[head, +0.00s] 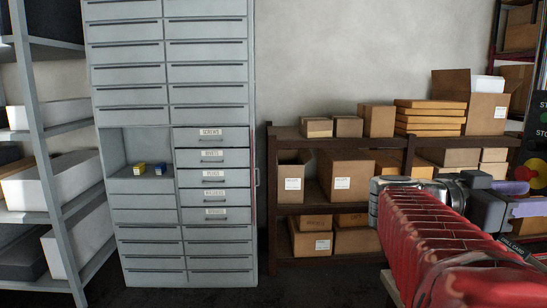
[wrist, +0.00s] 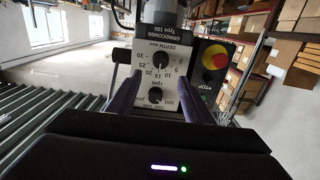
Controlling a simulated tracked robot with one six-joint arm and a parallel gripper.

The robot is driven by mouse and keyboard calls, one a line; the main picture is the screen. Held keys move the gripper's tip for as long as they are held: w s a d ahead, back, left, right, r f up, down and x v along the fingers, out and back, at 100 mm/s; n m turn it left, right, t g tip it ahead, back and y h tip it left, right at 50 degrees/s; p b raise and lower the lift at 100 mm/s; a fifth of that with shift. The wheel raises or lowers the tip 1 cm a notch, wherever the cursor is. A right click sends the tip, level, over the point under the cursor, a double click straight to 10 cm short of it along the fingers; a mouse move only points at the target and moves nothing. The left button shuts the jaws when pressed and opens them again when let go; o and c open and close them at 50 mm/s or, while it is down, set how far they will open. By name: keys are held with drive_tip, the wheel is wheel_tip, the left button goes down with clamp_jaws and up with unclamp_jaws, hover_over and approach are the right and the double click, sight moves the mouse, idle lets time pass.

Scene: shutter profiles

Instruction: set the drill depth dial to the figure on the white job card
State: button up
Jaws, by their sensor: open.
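The depth dial (wrist: 161,62) is a dark round knob on a white panel (wrist: 143,73) marked in mm, upside down in the wrist view. Its pointer is too small to read surely. A second dial marked rpm (wrist: 156,96) sits below it in the picture. My gripper (wrist: 161,88) is open, with one purple finger on each side of the panel in this view. Nothing shows between the fingers but the panel. In the head view my gripper (head: 519,198) is at the right edge, beyond my red arm. I cannot make out the white job card in either view.
A red stop button on yellow (wrist: 214,58) sits right beside the dials in the wrist view. A roller conveyor (wrist: 50,98) lies at left. The head view shows a grey drawer cabinet (head: 210,110) and a brown shelf (head: 290,131) with cardboard boxes.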

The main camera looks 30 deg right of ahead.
drive_tip(key=x, duration=1)
drive_tip(key=shift+s+d, duration=0.15)
drive_tip(key=shift+d, duration=0.1)
drive_tip(key=shift+c, duration=0.2)
drive_tip(key=c, duration=0.9)
drive_tip(key=shift+s+d, duration=0.1)
drive_tip(key=shift+d, duration=0.05)
drive_tip(key=shift+c, duration=0.4)
